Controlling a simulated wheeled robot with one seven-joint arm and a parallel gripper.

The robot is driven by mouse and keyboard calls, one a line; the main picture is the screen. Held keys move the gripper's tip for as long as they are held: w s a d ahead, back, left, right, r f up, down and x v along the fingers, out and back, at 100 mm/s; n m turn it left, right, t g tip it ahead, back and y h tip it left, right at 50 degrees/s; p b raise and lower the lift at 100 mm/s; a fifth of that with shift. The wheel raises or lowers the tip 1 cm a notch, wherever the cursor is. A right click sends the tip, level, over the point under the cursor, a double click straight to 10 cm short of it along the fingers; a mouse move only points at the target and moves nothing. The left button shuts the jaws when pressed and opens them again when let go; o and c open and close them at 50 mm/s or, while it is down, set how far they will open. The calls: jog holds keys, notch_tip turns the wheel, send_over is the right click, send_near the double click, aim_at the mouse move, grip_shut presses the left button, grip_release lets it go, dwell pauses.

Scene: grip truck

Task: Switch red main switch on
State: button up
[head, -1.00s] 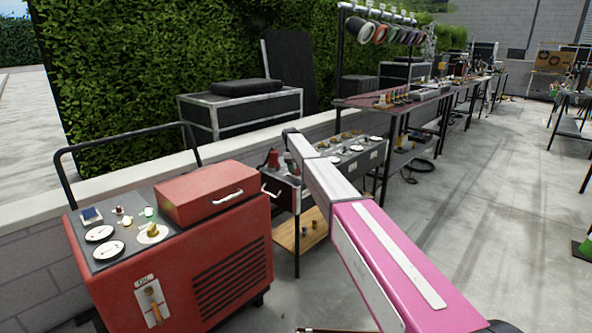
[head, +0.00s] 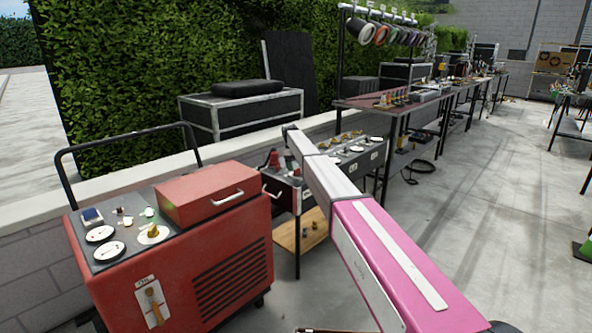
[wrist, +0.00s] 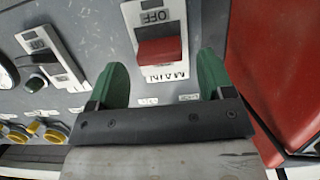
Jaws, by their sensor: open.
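The red main switch (wrist: 159,52) shows in the wrist view, set in a white plate (wrist: 133,16) marked OFF and MAIN on a grey panel. The lettering looks upside down here. My gripper (wrist: 160,76) is open, with one green fingertip on each side of the lower part of the switch plate. The fingers hold nothing. I cannot tell whether they touch the panel. In the head view my arm reaches to the dark cabinet (head: 283,193) beside the red cart; the switch and fingertips cannot be made out there.
In the head view, the red cart (head: 230,265) stands close left of the arm. A long table (head: 385,102) stands beyond; open floor lies right.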

jog(key=v, duration=0.8)
jog(key=shift+r, duration=0.35)
